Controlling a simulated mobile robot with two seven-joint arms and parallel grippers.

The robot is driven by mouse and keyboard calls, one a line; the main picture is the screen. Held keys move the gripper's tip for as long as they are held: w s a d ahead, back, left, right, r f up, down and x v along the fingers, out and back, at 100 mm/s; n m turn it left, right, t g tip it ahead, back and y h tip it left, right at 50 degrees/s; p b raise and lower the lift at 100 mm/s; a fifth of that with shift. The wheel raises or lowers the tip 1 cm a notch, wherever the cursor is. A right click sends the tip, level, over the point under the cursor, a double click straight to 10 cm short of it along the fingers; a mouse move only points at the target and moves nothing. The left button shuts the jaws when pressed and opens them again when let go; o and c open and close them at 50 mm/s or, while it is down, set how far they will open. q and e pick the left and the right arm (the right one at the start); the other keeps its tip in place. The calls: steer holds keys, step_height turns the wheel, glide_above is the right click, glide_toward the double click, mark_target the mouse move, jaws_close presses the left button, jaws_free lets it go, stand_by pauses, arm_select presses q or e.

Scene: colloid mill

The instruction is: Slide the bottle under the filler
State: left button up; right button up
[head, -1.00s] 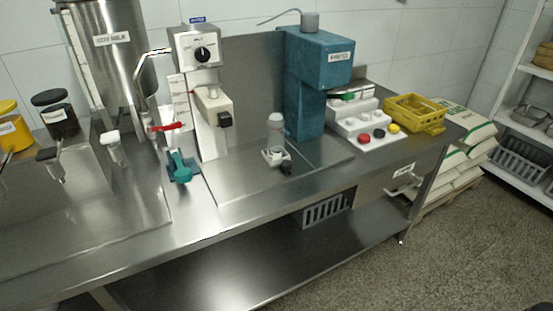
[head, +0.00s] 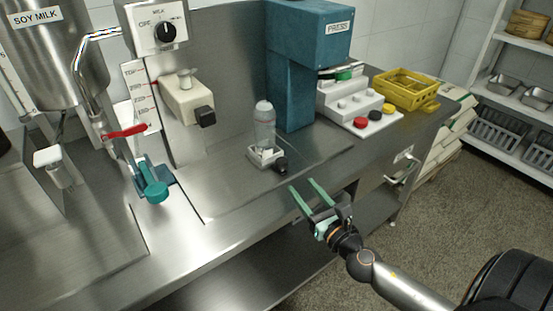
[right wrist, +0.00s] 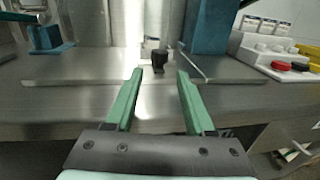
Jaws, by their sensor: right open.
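A clear bottle with a rounded top (head: 264,125) stands upright in a small white holder with a black knob (head: 265,158) on the steel plate, left of the blue press column. The white filler (head: 187,97) with its black-tipped nozzle and dial box hangs to the left of the bottle, above the counter. My right gripper (head: 303,186) is open and empty at the counter's front edge, to the right of and nearer than the bottle. In the right wrist view its green fingers (right wrist: 157,75) point toward the black knob (right wrist: 159,61). My left gripper is not seen.
The blue press (head: 300,60) stands behind and right of the bottle. Right of it are a white button panel (head: 362,120) and a yellow crate (head: 404,88). The plate in front of the bottle is clear.

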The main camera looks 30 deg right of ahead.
mark_target(285, 166)
steer(key=w, duration=0.4)
steer(key=w+p, duration=0.1)
steer(key=w, duration=0.3)
steer(key=w+d, duration=0.1)
steer(key=w, duration=0.3)
jaws_close()
stand_by(0.3)
steer(key=shift+f, duration=0.1)
stand_by(0.9)
